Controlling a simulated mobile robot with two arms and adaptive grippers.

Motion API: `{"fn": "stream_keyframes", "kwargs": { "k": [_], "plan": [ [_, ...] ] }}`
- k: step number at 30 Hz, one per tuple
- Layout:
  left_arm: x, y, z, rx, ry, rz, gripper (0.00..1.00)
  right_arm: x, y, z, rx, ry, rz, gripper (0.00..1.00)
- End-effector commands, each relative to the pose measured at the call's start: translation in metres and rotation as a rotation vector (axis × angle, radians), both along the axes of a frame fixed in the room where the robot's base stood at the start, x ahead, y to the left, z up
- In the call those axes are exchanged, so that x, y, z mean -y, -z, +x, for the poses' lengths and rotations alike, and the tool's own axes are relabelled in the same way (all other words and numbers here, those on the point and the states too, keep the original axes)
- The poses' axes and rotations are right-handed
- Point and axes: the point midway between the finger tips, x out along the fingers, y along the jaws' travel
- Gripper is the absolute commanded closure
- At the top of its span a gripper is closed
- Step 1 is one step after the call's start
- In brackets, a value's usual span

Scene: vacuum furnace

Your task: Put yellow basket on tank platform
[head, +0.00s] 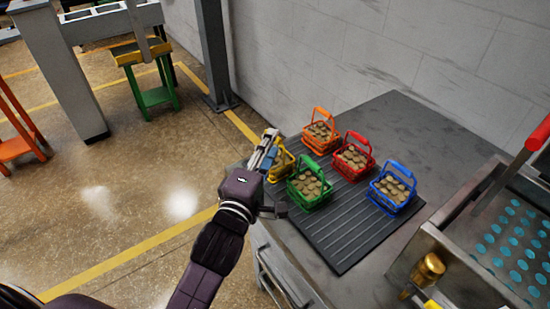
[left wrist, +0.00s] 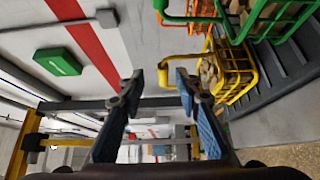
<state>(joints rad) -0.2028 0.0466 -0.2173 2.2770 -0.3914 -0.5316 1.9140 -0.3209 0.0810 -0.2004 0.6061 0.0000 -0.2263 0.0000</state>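The yellow basket (head: 284,166) stands at the left edge of the black ribbed mat, partly hidden behind my left gripper (head: 265,155) in the head view. In the left wrist view, the yellow basket (left wrist: 235,68) holds round tan pieces, and its raised handle reaches toward the fingertips. My left gripper (left wrist: 158,82) is open, with its blue-padded fingers apart and nothing gripped between them. A metal tank-like unit with a platform of teal-dotted perforated plate (head: 512,240) is at the right; I cannot tell for certain that this is the tank platform. My right gripper is not in view.
Green (head: 310,187), red (head: 354,157), orange (head: 320,134) and blue (head: 393,189) filled baskets stand close by on the ribbed mat (head: 345,235). A brass cylinder (head: 428,268) and a red bar (head: 538,135) are at the tank. Floor left of the table is clear.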

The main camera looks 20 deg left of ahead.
Motion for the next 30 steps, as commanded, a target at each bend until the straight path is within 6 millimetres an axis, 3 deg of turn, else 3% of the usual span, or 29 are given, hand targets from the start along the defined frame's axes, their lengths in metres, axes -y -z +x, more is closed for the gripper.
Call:
{"fn": "stream_keyframes", "kwargs": {
  "k": [4,9,12,17,26,30],
  "plan": [
    [-0.004,0.002,0.023,0.001,0.000,0.005,0.69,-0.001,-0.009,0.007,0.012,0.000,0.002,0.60],
    [-0.003,0.003,0.041,0.001,0.001,0.002,0.69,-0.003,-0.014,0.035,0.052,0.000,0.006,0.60],
    [-0.002,0.005,0.044,-0.001,0.001,0.001,0.69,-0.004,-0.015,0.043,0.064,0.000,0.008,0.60],
    [-0.003,0.005,0.044,-0.001,0.001,0.001,0.69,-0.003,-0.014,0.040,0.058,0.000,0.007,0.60],
    [-0.003,0.005,0.044,-0.001,0.001,0.001,1.00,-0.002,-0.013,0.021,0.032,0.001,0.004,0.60],
    [-0.003,0.005,0.044,-0.002,0.001,0.001,1.00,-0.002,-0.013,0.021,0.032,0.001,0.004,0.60]
  ]
}}
